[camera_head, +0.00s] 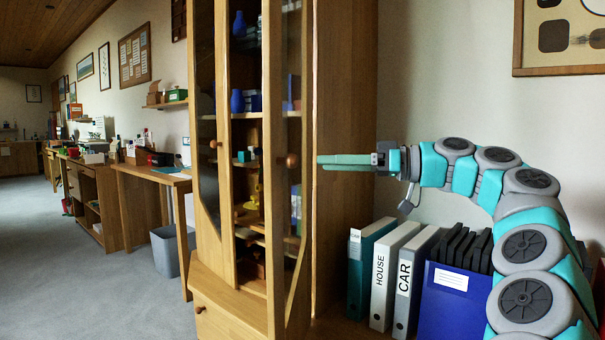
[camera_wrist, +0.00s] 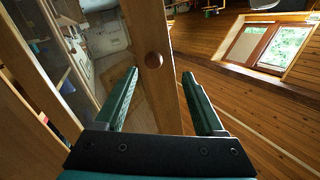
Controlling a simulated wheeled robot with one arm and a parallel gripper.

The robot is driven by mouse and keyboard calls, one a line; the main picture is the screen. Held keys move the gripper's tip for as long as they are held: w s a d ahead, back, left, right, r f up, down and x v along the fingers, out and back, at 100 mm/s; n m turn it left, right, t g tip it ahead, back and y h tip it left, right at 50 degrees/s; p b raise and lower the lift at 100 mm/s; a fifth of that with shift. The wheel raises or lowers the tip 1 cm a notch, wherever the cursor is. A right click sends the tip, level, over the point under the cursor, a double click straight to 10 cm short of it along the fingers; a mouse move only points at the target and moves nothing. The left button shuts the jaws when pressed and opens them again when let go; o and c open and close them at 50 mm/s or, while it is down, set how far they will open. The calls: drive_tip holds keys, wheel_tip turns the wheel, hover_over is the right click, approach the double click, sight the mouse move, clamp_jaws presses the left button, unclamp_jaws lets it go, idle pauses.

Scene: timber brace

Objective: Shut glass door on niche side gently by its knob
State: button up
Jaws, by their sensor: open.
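The wooden cabinet (camera_head: 245,278) has glass doors. The door on the niche side (camera_head: 273,130) stands open, swung outward, and shelves show to its left. Its round brown knob (camera_head: 292,160) sits on the wooden stile; the knob also shows in the wrist view (camera_wrist: 153,60). My gripper (camera_head: 319,161) is just right of the knob, pointing left at its height. In the wrist view my gripper (camera_wrist: 160,73) is open and empty, its green fingers apart, with the knob ahead between their lines and not visibly touched.
The other glass door (camera_head: 207,130), with its own knob (camera_head: 213,144), is at the cabinet's left. Binders (camera_head: 382,275) and a blue file box (camera_head: 455,305) stand in the niche below my arm. Open carpet (camera_head: 90,285) lies left of the cabinet.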

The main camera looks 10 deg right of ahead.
sight(297, 163)
drive_tip(key=x, duration=0.4)
drive_tip(key=w+x, duration=0.1)
drive_tip(key=x, duration=0.1)
drive_tip(key=shift+w, duration=0.2)
clamp_jaws()
idle(0.7)
drive_tip(key=shift+b, duration=0.3)
idle(0.5)
